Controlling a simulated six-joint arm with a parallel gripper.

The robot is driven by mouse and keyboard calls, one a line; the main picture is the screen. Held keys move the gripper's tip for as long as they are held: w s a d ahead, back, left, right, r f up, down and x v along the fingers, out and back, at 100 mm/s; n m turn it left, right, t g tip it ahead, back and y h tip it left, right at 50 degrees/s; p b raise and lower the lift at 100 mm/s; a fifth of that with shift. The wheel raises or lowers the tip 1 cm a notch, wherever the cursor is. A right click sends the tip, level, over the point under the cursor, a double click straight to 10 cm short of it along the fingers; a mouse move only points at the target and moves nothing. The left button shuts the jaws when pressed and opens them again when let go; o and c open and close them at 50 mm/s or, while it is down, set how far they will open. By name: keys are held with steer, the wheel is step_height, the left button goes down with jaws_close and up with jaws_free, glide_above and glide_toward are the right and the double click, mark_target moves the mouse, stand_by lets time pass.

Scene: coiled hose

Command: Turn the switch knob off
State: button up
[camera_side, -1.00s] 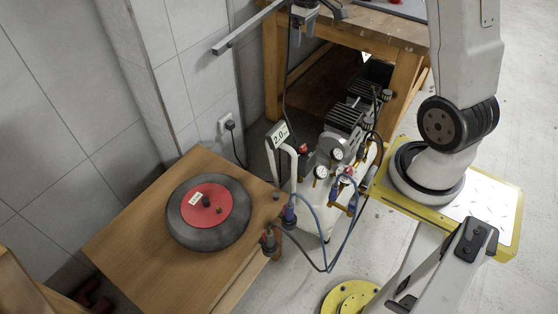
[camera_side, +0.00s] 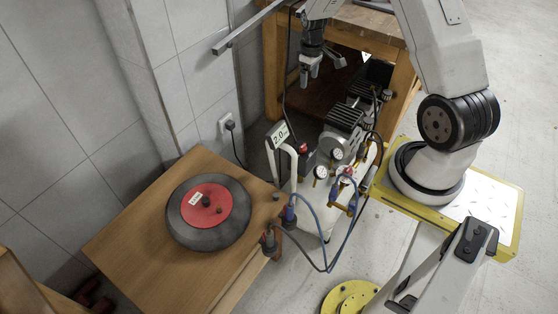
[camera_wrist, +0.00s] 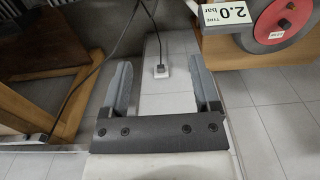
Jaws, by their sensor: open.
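My gripper (camera_side: 310,77) hangs above and behind the compressor (camera_side: 345,125) in the side view, pointing down. Its two fingers are spread with nothing between them in the wrist view (camera_wrist: 163,92). A small red knob (camera_side: 303,149) is on the compressor's front left, below and apart from my gripper. Another red knob (camera_side: 348,172) is near the gauge and hose fittings. I cannot tell which is the switch knob. Neither red knob is clear in the wrist view.
A pressure sign reading 2.0 (camera_side: 280,136) stands on a bent white tube beside the compressor. A black wheel with red hub (camera_side: 188,226) lies on the wooden table (camera_side: 130,248). Blue hoses (camera_side: 352,232) hang at the front. A wooden bench (camera_side: 398,70) stands behind.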

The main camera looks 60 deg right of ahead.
glide_above(303, 145)
step_height(303, 145, down, 23)
steer(key=shift+s+r, duration=0.1)
steer(key=shift+f, duration=0.25)
steer(key=shift+f, duration=3.7)
jaws_close()
